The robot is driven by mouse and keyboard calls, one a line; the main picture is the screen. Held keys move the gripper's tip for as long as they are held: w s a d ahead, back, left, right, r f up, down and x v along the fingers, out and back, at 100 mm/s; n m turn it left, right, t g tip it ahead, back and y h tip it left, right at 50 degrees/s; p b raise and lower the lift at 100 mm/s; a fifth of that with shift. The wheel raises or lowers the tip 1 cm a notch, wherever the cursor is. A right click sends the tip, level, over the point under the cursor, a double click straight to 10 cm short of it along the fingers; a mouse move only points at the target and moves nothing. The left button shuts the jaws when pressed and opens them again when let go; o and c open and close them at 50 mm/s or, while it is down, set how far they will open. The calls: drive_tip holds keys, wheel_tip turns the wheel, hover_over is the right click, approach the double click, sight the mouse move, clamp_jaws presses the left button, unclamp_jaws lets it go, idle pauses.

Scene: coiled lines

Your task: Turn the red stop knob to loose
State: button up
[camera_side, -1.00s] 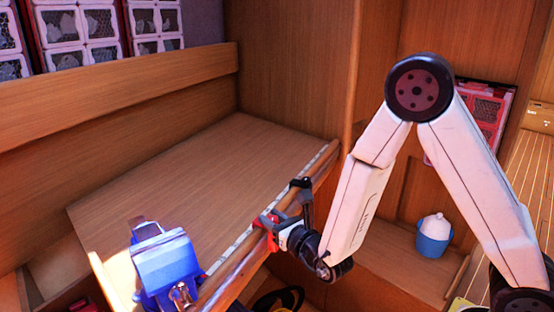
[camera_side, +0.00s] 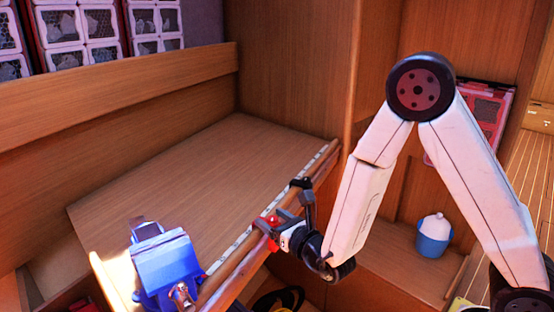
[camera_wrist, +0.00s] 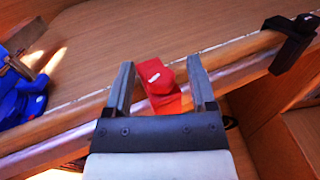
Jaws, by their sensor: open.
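The red stop knob (camera_wrist: 159,76) sits at the front edge of the wooden bench, with a white mark on its top. It also shows in the side view (camera_side: 270,222), partly covered by my gripper. My gripper (camera_wrist: 158,72) is open, with one finger on each side of the knob. The left finger looks close to the red part and the right finger shows a small gap; I cannot tell whether either touches. The red stop body (camera_wrist: 168,103) below the knob shows between the fingers.
A blue vise (camera_side: 163,262) stands at the left end of the bench edge. A black clamp-like piece (camera_wrist: 290,40) sits on the edge to the right. The bench top (camera_side: 200,180) is bare. A blue and white container (camera_side: 433,236) stands on a lower shelf at right.

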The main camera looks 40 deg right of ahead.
drive_tip(key=shift+s+a, duration=0.15)
drive_tip(key=shift+s, duration=1.05)
wheel_tip(320, 180, up, 7)
drive_tip(key=shift+s, duration=0.1)
drive_tip(key=shift+f, duration=0.1)
drive_tip(key=s+a+f+m+g+h, duration=0.3)
drive_tip(key=f+m+h, duration=0.3)
drive_tip(key=h, duration=0.2)
drive_tip(key=shift+s+a+f+h, duration=0.2)
drive_tip(key=shift+a+f+h, duration=0.15)
drive_tip(key=shift+a, duration=0.2)
